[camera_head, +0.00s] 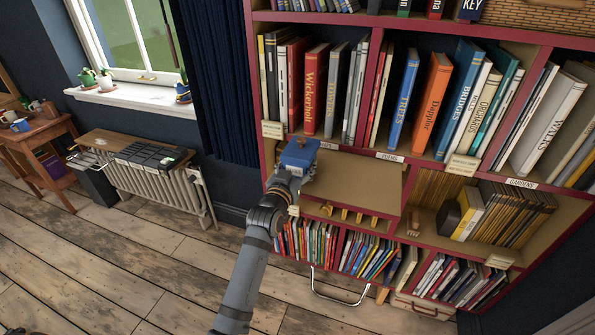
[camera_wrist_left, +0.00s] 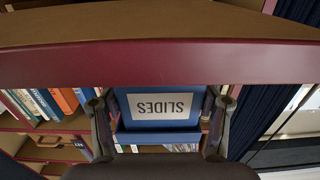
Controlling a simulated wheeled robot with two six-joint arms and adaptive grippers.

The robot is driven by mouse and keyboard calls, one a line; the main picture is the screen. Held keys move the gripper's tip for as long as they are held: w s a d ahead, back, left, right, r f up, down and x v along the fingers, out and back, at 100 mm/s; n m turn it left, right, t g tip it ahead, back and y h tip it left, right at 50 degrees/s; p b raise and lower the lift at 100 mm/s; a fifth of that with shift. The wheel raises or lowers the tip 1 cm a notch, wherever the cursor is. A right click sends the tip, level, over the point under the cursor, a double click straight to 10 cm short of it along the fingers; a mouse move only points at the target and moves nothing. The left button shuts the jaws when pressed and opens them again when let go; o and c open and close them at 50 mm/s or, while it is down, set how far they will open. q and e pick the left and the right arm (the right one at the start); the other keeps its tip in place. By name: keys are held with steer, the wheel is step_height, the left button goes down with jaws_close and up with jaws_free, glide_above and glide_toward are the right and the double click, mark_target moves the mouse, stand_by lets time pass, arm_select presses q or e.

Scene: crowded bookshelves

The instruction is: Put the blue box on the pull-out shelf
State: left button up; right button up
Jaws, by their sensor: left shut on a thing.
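My left gripper (camera_head: 292,171) is shut on the blue box (camera_head: 299,153). The box, with a white label reading SLIDES, also shows between the fingers of my left gripper (camera_wrist_left: 160,108) in the left wrist view (camera_wrist_left: 160,138); the lettering is upside down there. In the head view the box is at the left end of the tan pull-out shelf (camera_head: 355,183), overlapping its back left corner. I cannot tell whether box and shelf touch. The visible shelf top is bare. My right gripper is not in view.
Upright books (camera_head: 312,88) fill the row above the shelf. Small wooden pegs (camera_head: 345,214) and thin books (camera_head: 365,254) sit below it. A dark curtain (camera_head: 215,80) hangs at left. In the wrist view a red-edged board (camera_wrist_left: 160,62) crosses close to the camera.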

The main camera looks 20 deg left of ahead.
arm_select(q)
steer(key=shift+w+f, duration=0.25)
steer(key=shift+f, duration=0.55)
steer(key=o, duration=0.7)
steer(key=shift+s+r, duration=0.15)
steer(key=shift+s, duration=0.05)
steer(key=shift+c, duration=0.2)
steer(key=shift+o, duration=1.1)
steer(key=shift+w, duration=0.15)
steer(key=s+b, duration=0.1)
steer(key=s, duration=1.1)
steer(key=shift+a, duration=0.15)
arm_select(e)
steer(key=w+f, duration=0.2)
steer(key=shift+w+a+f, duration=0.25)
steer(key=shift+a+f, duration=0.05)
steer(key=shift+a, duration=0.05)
